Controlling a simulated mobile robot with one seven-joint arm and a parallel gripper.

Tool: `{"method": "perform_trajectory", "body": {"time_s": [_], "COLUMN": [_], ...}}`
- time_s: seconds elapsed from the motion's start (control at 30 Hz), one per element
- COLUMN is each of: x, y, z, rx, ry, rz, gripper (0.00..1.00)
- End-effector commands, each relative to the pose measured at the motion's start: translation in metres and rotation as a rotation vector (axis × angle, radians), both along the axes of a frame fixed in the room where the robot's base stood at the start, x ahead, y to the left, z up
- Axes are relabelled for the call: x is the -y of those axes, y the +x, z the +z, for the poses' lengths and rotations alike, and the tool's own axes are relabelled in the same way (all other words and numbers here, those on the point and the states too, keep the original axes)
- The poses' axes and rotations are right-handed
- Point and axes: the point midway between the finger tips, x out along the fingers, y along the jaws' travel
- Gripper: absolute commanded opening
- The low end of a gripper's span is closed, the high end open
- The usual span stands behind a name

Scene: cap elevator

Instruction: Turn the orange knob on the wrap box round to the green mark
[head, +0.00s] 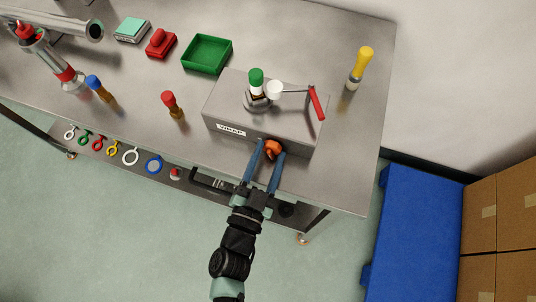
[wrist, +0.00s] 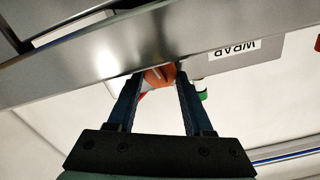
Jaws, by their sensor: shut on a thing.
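The grey wrap box (head: 222,103) stands on the steel table, with a white WRAP label (head: 231,130) on its front. The orange knob (head: 273,148) is on the box's front face, right of the label. My gripper (head: 268,150) reaches in from the front, its two blue fingers shut on the knob, one on each side. In the wrist view the orange knob (wrist: 159,76) shows between the fingertips. A small green patch (wrist: 203,95) shows beside one finger there, and a bit of red shows by the other. The knob's pointing direction is mostly hidden by the fingers.
On the box stand a green-capped bottle (head: 256,77), a white round piece (head: 274,89) and a red-handled lever (head: 317,103). A green tray (head: 207,54), a yellow-topped tool (head: 361,67) and red (head: 171,103) and blue-topped (head: 97,87) tools stand around. Rings hang along the table's front.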

Motion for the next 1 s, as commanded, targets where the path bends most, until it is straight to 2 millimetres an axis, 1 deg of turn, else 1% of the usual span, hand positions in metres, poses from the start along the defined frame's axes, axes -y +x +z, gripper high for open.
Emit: {"method": "perform_trajectory", "body": {"time_s": [0.2,0.4,0.93,0.97,1.0], "x": [0.0002,0.0004,0.0005,0.0005,0.0005], "y": [-0.0006,-0.0007,-0.0007,-0.0007,-0.0007], "z": [-0.0012,-0.0012,-0.0011,-0.0011,-0.0011], "rx": [0.038,0.057,0.063,0.063,0.063], "ry": [0.119,0.178,0.200,0.200,0.200], "rz": [0.000,-0.001,0.000,0.000,0.000], "gripper": [0.00,0.00,0.00,0.55,0.62]}}
